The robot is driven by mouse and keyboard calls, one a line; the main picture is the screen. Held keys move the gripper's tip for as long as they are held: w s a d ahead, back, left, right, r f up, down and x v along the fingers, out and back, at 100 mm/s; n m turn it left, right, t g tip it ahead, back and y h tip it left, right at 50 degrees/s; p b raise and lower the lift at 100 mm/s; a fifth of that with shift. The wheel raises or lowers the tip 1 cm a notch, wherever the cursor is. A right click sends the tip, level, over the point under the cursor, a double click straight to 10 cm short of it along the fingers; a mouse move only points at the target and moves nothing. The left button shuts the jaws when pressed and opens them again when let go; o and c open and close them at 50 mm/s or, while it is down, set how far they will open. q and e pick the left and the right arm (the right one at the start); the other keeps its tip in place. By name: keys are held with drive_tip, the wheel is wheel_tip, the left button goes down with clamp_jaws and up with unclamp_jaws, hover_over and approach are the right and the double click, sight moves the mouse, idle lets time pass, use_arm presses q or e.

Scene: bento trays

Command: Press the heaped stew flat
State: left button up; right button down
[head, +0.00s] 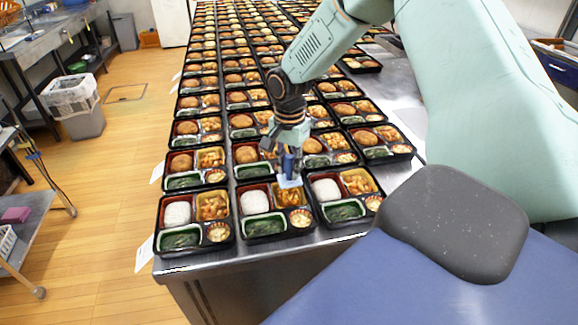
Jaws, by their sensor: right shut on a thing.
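My right gripper (286,150) reaches down over the front row of bento trays. It is shut on a blue tool (289,181) with a dark blue handle and a flat pale-blue foot. The foot is over the stew (290,197) in the back right compartment of the front middle tray (263,238). It hides part of that stew, and I cannot tell whether it touches it. The tray also holds white rice (254,202), dark greens (263,225) and a small cup of pale food (300,218). My left gripper is not in view.
Front trays stand close on the left (158,246) and right (378,212) of the middle one. Many rows of filled trays run back along the steel table (243,257). The wooden floor (115,210) at left is mostly clear, with a grey bin (82,118).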

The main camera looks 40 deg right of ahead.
drive_tip(key=shift+s+a+r, duration=0.1)
drive_tip(key=shift+a+r, duration=0.05)
drive_tip(key=shift+a, duration=0.05)
drive_tip(key=shift+w+d+f, duration=0.2)
drive_tip(key=shift+f, duration=0.2)
drive_tip(key=shift+s, duration=0.15)
drive_tip(key=shift+a+f, duration=0.15)
drive_tip(key=shift+a, duration=0.05)
drive_tip(key=shift+f, duration=0.1)
drive_tip(key=shift+d+f+b, duration=0.15)
drive_tip(key=shift+f+b, duration=0.15)
drive_tip(key=shift+f, duration=0.1)
drive_tip(key=shift+f, duration=0.4)
